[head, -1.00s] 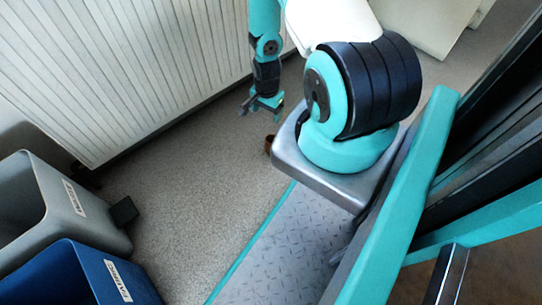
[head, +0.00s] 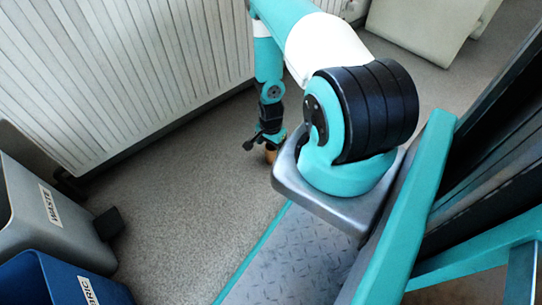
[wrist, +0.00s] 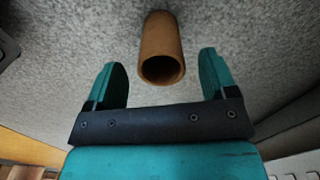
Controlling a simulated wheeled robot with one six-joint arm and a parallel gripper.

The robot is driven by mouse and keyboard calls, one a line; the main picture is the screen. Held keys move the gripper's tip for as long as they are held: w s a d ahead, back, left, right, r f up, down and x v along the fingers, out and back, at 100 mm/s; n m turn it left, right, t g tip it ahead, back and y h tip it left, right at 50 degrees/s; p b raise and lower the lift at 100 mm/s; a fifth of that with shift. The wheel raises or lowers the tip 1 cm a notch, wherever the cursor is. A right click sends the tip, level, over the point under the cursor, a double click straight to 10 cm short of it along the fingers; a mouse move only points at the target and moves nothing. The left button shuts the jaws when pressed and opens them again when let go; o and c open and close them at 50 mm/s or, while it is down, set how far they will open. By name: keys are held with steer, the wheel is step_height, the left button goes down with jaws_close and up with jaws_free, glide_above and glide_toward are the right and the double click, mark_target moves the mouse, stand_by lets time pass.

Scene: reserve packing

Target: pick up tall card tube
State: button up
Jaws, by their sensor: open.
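The tall card tube (wrist: 160,45) is a brown hollow cylinder on the grey floor. In the wrist view its open end faces my gripper (wrist: 161,62), and it shows in the gap between the two spread teal fingers, with space on both sides. Whether its near end is between the fingertips or just beyond them I cannot tell. In the head view a small part of the tube (head: 271,156) shows just below my gripper (head: 263,142), beside my base; the rest is hidden.
A ribbed white radiator (head: 120,70) stands behind the arm. A grey bin labelled WASTE (head: 45,215) and a blue bin (head: 45,280) stand at the left. Carpet (head: 190,190) between bins and arm is clear. A pale cabinet (head: 430,30) stands at the back right.

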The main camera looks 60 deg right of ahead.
steer(key=f+b, duration=0.1)
steer(key=f, duration=0.1)
steer(key=f+b, duration=0.2)
steer(key=shift+d+f, duration=0.2)
steer(key=shift+f, duration=0.2)
steer(key=shift+r, duration=0.15)
steer(key=c, duration=1)
